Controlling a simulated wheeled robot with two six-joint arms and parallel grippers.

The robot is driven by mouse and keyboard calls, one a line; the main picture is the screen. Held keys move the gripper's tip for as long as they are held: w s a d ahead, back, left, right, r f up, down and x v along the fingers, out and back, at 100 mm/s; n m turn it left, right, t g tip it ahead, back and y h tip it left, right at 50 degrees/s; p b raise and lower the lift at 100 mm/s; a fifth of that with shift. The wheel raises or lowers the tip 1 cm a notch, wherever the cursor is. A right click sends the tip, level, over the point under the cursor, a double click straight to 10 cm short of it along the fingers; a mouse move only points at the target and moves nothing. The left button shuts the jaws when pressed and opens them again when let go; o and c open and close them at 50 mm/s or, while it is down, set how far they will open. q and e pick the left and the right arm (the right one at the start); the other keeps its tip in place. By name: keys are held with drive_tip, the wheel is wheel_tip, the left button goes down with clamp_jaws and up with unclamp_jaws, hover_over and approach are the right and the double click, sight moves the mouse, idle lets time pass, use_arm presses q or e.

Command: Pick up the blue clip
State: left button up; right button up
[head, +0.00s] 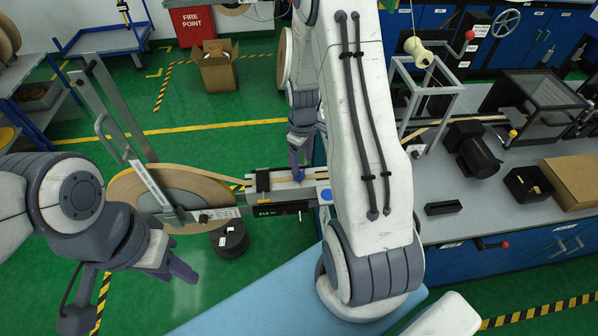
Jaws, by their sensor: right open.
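A small blue piece (325,195) shows at the right end of the metal tape track (270,196), beside my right arm. It may be the blue clip, but it is too small to be sure. My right gripper (297,172) points down over the track, just left of that piece. It is open, and its fingers are seen edge-on. Whether it touches anything on the track cannot be told. My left gripper (178,270) hangs over the green floor at lower left, in front of the tape reel (125,190) and away from the track. Its jaw gap is not clear.
Brown tape runs from the reel onto the track. A black spool (230,240) is below the track. The grey bench (480,215) at right holds a motor (478,155), a black bin (528,184) and a cardboard box (572,180). My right arm hides the middle.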

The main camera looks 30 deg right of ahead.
sight(300, 171)
drive_tip(key=f+p, duration=0.1)
drive_tip(key=f, duration=0.1)
drive_tip(key=f+p, duration=0.1)
drive_tip(key=f, duration=0.1)
drive_tip(key=shift+w+a+f, duration=0.15)
drive_tip(key=shift+w+f, duration=0.05)
drive_tip(key=shift+f, duration=0.45)
clamp_jaws()
